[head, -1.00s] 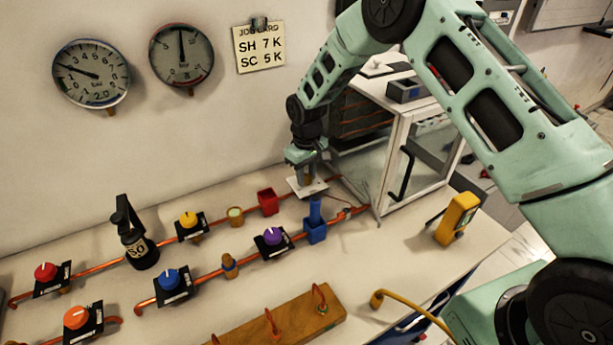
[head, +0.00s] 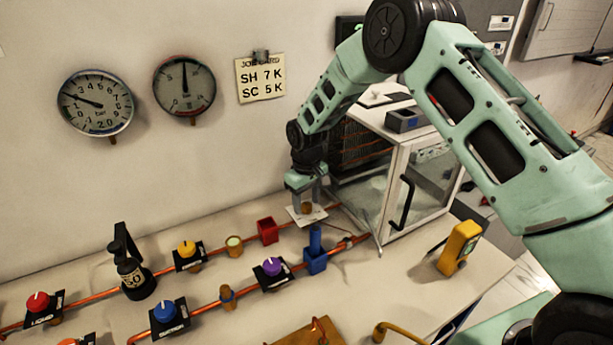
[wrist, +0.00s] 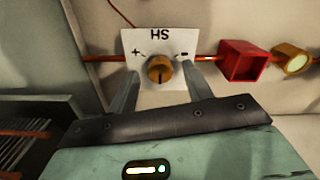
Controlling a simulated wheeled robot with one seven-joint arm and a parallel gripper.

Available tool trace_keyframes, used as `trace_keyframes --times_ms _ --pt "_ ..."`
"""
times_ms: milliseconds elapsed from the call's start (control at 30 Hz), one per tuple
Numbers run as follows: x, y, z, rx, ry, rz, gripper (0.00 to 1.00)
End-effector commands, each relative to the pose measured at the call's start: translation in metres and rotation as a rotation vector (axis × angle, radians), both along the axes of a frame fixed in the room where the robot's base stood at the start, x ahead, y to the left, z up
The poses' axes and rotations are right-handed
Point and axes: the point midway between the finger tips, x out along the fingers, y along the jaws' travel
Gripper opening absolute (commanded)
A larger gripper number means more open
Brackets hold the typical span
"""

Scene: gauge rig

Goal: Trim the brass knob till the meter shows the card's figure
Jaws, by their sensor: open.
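The brass knob (wrist: 160,69) sits on a white plate (wrist: 178,42) marked "HS", plus and minus in the wrist view. In the head view the knob (head: 307,207) is under my gripper (head: 306,203), at the far end of the bench. My gripper (wrist: 159,72) is open, one finger on each side of the knob; I cannot tell if they touch it. The card (head: 260,78) on the wall reads SH 7 K and SC 5 K. The yellow handheld meter (head: 459,248) stands at the bench's right; its figure is too small to read.
Two round dial gauges (head: 96,103) (head: 184,86) hang on the wall. Copper pipes carry red, yellow, blue and purple knobs. A red block (head: 267,230) and a blue valve (head: 315,251) are close to my gripper. A glass-sided cabinet (head: 398,180) stands right behind it.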

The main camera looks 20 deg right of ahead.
Motion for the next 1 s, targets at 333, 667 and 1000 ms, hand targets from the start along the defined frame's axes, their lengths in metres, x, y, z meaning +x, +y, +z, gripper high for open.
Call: trace_keyframes --times_ms 333,667,1000 --pt "0.001 0.0 0.074 0.002 -0.006 -0.001 0.5" --pt "0.0 0.0 0.142 0.002 -0.004 0.0 0.5" --pt "0.0 0.0 0.163 0.001 0.0 0.0 0.5"
